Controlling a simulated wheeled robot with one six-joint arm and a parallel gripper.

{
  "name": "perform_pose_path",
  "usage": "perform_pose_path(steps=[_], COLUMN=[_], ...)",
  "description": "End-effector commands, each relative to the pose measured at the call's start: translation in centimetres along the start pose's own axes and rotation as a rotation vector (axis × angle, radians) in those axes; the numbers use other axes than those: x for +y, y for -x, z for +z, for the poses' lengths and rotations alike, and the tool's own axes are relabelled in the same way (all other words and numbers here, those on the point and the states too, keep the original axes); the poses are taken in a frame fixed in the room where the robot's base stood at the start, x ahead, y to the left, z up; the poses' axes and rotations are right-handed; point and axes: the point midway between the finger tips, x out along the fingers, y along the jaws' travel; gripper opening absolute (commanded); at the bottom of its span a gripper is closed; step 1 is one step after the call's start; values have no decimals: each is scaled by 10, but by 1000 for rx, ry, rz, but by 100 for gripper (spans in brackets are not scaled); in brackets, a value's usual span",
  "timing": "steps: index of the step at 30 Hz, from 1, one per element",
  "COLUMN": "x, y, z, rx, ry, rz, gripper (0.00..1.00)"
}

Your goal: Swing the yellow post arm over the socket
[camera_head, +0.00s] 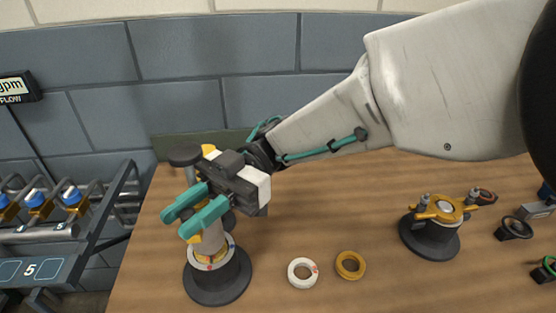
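My gripper (177,226) has two teal fingers with a gap between them, and no object shows in the gap. It is in front of and above a stand at the left of the table. The stand has a round dark base (218,285) and a pale upright body (211,241) with a yellow and white ring low down. Yellow pieces of the post arm (208,150) show behind and beside my gripper, and a dark round knob (186,158) shows to their left. My gripper hides most of the post arm and the socket; I cannot tell whether it touches them.
A white ring (302,272) and a yellow ring (350,265) lie at the table's middle front. A dark-based fixture with a yellow top (437,211) stands at right. Small dark parts (513,228) lie farther right. A metal rack (50,232) stands left of the table.

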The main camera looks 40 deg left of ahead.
Motion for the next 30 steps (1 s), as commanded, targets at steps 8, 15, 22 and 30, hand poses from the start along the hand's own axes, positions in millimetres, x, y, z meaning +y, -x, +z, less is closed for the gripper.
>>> perform_pose_path(steps=[8, 15, 22, 30], x=[2, 2, -11, -75], y=[-1, -1, -8, -45], z=[0, -9, -40, -49], rx=[0, -1, 1, 2], ry=[1, 4, 5, 16], rz=[0, 2, 2, -2], gripper=[26, 26, 26, 26])
